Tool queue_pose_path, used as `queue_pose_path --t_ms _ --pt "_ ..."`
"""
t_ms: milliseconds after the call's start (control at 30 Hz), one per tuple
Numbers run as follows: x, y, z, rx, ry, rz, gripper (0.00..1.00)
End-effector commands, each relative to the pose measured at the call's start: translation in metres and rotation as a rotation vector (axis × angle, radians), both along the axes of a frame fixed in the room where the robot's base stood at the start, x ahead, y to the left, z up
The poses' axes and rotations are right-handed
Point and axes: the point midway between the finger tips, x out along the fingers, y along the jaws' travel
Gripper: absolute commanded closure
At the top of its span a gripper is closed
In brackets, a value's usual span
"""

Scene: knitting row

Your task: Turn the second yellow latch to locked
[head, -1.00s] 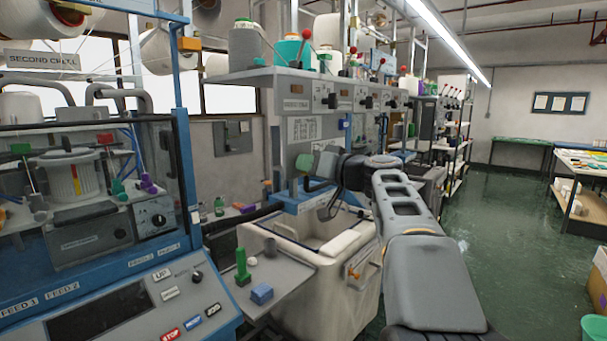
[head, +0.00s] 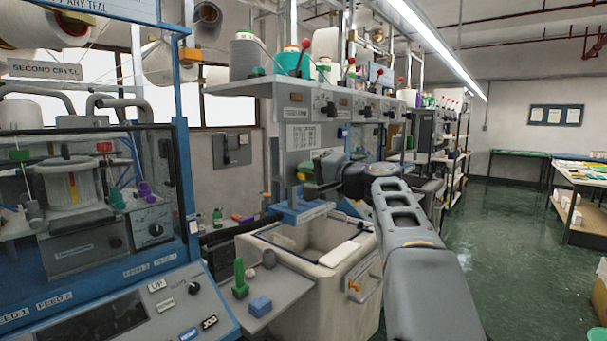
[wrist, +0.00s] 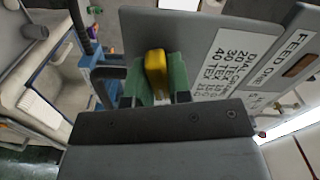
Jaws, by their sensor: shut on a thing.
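My gripper (wrist: 156,92) is shut on a yellow latch (wrist: 155,70), a rounded upright piece with green on both sides of it in the wrist view. In the head view my gripper (head: 322,170) is in front of the grey knitting machine, above the blue bracket and the white bin. I cannot tell which way the latch is turned. The grey panel with printed text (wrist: 225,60) stands close to the right of the latch.
The white bin (head: 310,280) stands below my gripper. A side tray (head: 275,300) holds a green part (head: 240,283) and a blue block (head: 260,306). The blue-framed cabinet (head: 183,150) is at the left. Green floor (head: 500,230) is free at the right.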

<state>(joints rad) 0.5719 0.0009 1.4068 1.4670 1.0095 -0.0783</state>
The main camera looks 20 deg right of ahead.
Motion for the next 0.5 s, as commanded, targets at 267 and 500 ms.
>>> queue_pose_path --t_ms 267,500 --pt "-0.0005 -0.0008 0.0013 0.158 0.069 -0.003 1.00" --pt "-0.0004 -0.0009 0.0002 0.233 0.104 -0.004 1.00"
